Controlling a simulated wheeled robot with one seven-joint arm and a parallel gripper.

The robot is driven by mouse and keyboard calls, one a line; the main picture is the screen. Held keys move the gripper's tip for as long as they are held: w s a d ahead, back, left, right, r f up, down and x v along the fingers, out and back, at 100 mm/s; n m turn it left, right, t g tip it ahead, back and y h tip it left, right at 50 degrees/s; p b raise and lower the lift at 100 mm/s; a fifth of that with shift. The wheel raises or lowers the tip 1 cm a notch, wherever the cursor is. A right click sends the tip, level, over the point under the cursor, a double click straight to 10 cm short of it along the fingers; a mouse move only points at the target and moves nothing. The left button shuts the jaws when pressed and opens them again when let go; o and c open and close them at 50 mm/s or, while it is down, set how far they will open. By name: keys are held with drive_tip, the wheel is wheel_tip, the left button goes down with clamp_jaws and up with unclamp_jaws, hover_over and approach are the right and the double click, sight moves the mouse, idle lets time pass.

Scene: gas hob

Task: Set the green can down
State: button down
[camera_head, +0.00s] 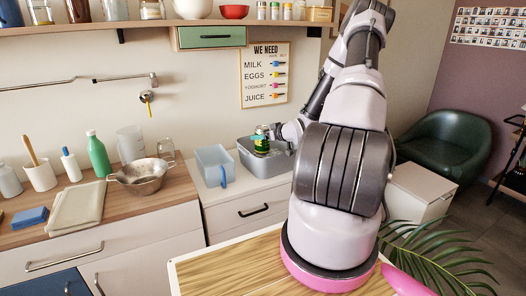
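The green can (260,143) is small in the head view, upright, with its lower part over or inside the grey tub (268,166). My gripper (265,135) reaches in from the right at the can's upper part and appears shut on it. The fingers are tiny and partly hidden. I cannot tell whether the can's base touches the tub's floor.
A light blue bin (213,161) stands left of the tub on the white counter. A metal colander (143,179), a green bottle (97,153) and a folded cloth (77,207) sit further left. A shelf (150,24) runs above.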

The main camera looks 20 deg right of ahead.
sight(263, 148)
drive_tip(key=shift+f, duration=2.5)
drive_tip(key=shift+f, duration=0.3)
drive_tip(key=shift+f, duration=0.3)
unclamp_jaws()
